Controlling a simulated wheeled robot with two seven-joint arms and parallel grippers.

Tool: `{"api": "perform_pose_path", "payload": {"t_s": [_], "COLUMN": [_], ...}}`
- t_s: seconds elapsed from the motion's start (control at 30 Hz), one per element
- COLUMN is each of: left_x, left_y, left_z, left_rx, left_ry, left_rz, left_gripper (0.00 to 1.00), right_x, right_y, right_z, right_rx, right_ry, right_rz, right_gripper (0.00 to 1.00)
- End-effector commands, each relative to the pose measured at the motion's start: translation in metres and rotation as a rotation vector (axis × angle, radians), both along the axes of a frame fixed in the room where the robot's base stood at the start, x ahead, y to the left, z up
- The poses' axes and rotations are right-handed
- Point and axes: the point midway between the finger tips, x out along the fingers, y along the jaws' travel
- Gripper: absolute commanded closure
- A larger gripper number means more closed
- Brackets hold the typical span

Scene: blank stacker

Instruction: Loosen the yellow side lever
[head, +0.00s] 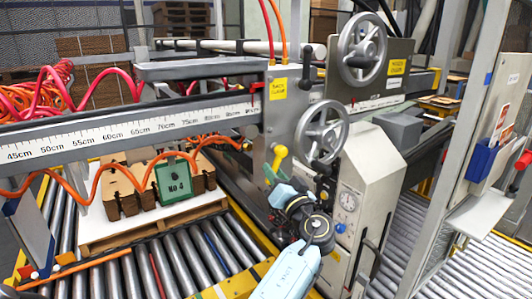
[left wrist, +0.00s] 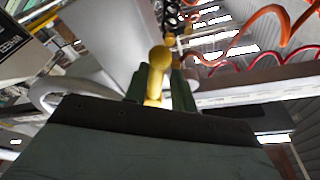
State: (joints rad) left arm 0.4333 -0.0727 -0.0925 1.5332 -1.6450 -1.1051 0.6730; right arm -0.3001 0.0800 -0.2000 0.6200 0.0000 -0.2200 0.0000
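The yellow side lever (head: 279,155) has a round knob and sticks up from the machine's front, below the lower handwheel. My left gripper (head: 272,177) is at the lever, with its green fingers just under the knob. In the left wrist view the yellow lever (left wrist: 158,68) stands between the two green fingers of my left gripper (left wrist: 161,86). The fingers lie close on both sides of the stem, and little gap shows. The lever's base is hidden behind the gripper. My right gripper is not in view.
Two grey handwheels (head: 322,131) (head: 362,49) sit above and right of the lever. A scale rail (head: 130,122) runs left. Orange coiled hoses (head: 95,190) hang over a pallet (head: 150,232) of brown blanks. A pale cabinet with a gauge (head: 348,201) stands close to the right.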

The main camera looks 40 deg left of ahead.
Motion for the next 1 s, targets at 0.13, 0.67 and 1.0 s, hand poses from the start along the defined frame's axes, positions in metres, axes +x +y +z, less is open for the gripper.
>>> {"api": "perform_pose_path", "payload": {"t_s": [0.13, 0.67, 1.0], "left_x": [-0.002, -0.010, -0.014], "left_y": [0.001, 0.004, 0.006], "left_z": [0.004, 0.011, 0.016], "left_rx": [0.012, 0.084, 0.132], "left_ry": [0.027, 0.203, 0.316], "left_rz": [0.002, 0.001, 0.001], "left_gripper": [0.75, 0.75, 0.75], "right_x": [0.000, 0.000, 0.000], "right_y": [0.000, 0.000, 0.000], "right_z": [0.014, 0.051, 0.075], "right_rx": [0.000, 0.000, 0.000], "right_ry": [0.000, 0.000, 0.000], "right_rz": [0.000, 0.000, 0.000], "right_gripper": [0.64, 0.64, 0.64]}}
